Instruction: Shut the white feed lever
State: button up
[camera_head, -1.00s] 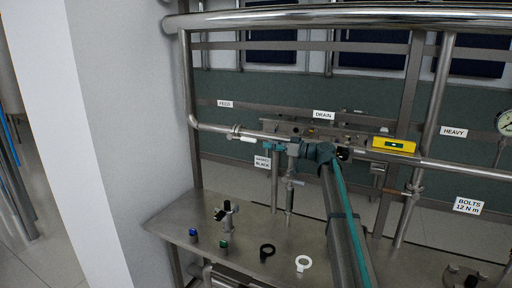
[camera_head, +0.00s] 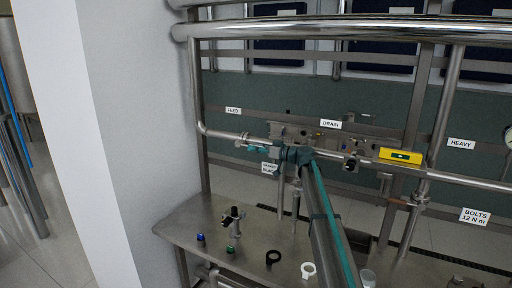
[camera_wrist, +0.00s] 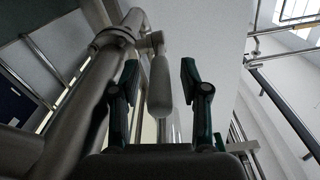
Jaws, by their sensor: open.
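The white feed lever (camera_wrist: 160,85) shows in the wrist view as a pale rounded handle on a short stem beside a steel pipe. My gripper (camera_wrist: 159,78) is open, with one dark green finger on each side of the lever. Gaps show between the lever and both fingers; how deep it sits between them is hard to tell. In the head view my gripper (camera_head: 255,149) is at the feed valve (camera_head: 243,137), below and right of the FEED label (camera_head: 233,110). The lever is largely hidden there.
The steel feed pipe (camera_wrist: 85,95) runs close along the left of my gripper. A bench (camera_head: 190,218) below holds small fittings, a black ring (camera_head: 272,257) and a white ring (camera_head: 308,270). A yellow level (camera_head: 400,156) sits on the pipework to the right.

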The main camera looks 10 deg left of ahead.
grip_shut()
